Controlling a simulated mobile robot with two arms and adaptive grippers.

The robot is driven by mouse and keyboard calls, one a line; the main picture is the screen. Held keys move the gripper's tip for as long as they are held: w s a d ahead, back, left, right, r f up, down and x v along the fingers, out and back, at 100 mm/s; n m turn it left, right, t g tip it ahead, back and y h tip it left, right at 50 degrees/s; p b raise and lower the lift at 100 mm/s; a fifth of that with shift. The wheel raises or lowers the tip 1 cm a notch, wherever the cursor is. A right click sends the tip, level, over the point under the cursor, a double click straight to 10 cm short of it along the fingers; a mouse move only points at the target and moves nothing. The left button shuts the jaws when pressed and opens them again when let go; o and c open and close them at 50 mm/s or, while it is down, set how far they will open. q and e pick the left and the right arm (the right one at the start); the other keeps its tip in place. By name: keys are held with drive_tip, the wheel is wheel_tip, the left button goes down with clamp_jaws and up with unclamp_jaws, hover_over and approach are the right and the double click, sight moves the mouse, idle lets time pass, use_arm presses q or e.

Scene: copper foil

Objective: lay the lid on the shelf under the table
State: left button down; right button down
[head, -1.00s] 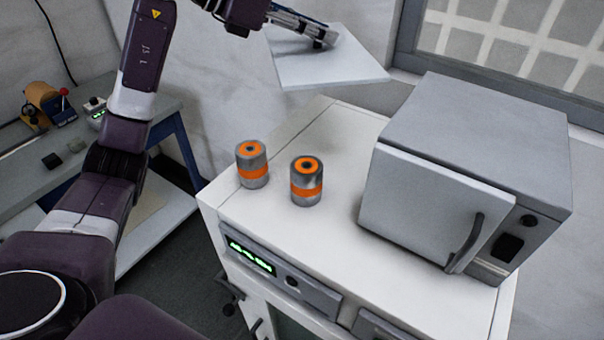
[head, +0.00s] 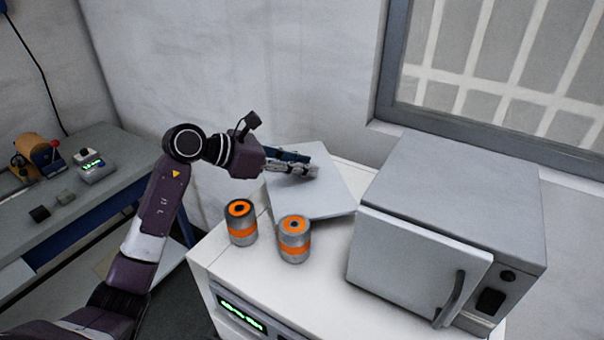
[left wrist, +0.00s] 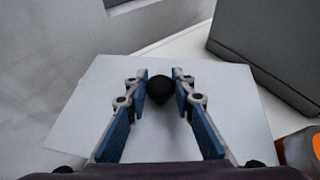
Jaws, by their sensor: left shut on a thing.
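The lid (head: 336,196) is a flat, pale grey square plate with a black knob (left wrist: 159,88). My left gripper (head: 316,171) is shut on the knob, with blue-padded fingers on either side of it in the left wrist view. In the head view the plate is at the back left corner of the white cabinet, behind two cans; whether it touches the cabinet top is unclear. The grey table (head: 30,245) is at the far left. Part of its pale lower shelf (head: 172,257) shows beside my left arm, which hides much of it. My right gripper is not in view.
Two grey-and-orange cans (head: 241,222) (head: 294,240) stand on the white cabinet (head: 240,282). A grey oven (head: 450,225) fills its right side. Small devices (head: 93,167) sit on the table. A wall and window (head: 500,70) are behind.

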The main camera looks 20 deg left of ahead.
sight(295, 177)
use_arm(q)
drive_tip(key=shift+f+p, duration=0.5)
drive_tip(key=shift+f, duration=1.4)
drive_tip(key=shift+f, duration=0.15)
drive_tip(key=c, duration=1.7)
unclamp_jaws()
drive_tip(key=shift+o, duration=0.2)
